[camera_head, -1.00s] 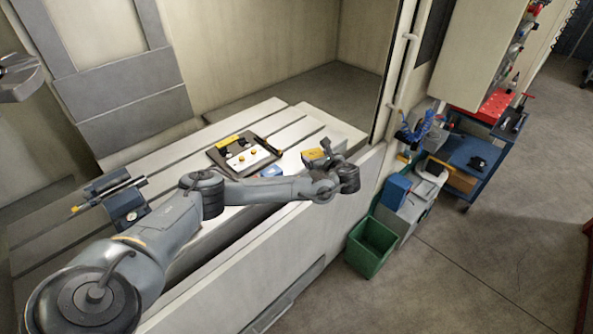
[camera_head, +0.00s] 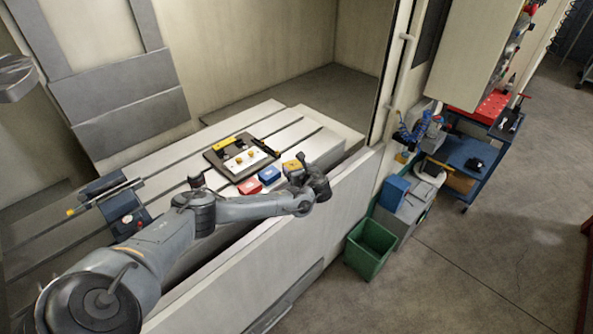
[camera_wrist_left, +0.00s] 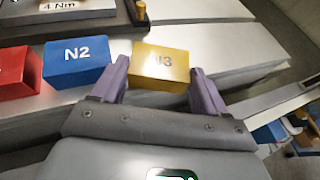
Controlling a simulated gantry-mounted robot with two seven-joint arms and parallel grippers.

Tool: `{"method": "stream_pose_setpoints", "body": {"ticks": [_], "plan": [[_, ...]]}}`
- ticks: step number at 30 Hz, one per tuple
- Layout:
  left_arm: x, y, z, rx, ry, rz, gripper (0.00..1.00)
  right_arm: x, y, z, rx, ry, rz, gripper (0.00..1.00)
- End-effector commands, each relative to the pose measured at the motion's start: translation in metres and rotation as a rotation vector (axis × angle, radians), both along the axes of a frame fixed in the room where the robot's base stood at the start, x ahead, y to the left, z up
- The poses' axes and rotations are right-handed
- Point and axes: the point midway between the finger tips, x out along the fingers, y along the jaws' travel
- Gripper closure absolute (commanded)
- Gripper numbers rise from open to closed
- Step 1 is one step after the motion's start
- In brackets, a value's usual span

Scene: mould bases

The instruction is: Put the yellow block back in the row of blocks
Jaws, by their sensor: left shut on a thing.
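The yellow block (camera_head: 291,165), marked N3, is in my left gripper (camera_head: 297,172). In the left wrist view the yellow block (camera_wrist_left: 163,66) sits between the two purple fingers of the left gripper (camera_wrist_left: 159,73). The blue block (camera_head: 269,174), marked N2, is to its left, with a gap holding one finger; it also shows in the left wrist view (camera_wrist_left: 77,64). The red block (camera_head: 250,186) is left of the blue one and is partly cut off in the left wrist view (camera_wrist_left: 18,72). I cannot tell whether the yellow block touches the table. My right gripper is not clearly visible.
The slotted machine table (camera_head: 318,144) carries a dark-framed plate (camera_head: 228,163) with yellow knobs just behind the row. A grey vise-like fixture (camera_head: 127,214) stands at the left. The table's front edge lies close to the arm. A green bin (camera_head: 371,247) stands on the floor.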

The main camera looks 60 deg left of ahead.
Motion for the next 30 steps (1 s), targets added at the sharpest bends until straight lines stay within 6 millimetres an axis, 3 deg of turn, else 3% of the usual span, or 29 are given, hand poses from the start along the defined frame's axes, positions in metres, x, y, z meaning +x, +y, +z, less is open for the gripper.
{"method": "stream_pose_setpoints", "body": {"ticks": [11, 12, 14, 25, 30], "plan": [[0.000, 0.001, -0.002, 0.001, -0.003, 0.001, 0.67, 0.000, 0.001, 0.000, 0.005, 0.001, -0.004, 0.57], [0.000, 0.000, -0.003, 0.001, -0.002, 0.001, 0.24, 0.000, 0.001, 0.000, 0.005, 0.001, -0.004, 0.57], [0.000, 0.000, -0.003, 0.001, -0.002, 0.001, 0.15, 0.000, 0.001, 0.000, 0.005, 0.001, -0.004, 0.57], [0.000, 0.000, 0.000, 0.001, -0.002, 0.000, 0.15, 0.000, 0.000, 0.000, 0.000, 0.001, 0.000, 0.57], [-0.001, -0.014, 0.009, 0.001, -0.004, -0.003, 0.15, 0.000, -0.001, 0.004, -0.005, 0.001, 0.004, 0.57]]}}
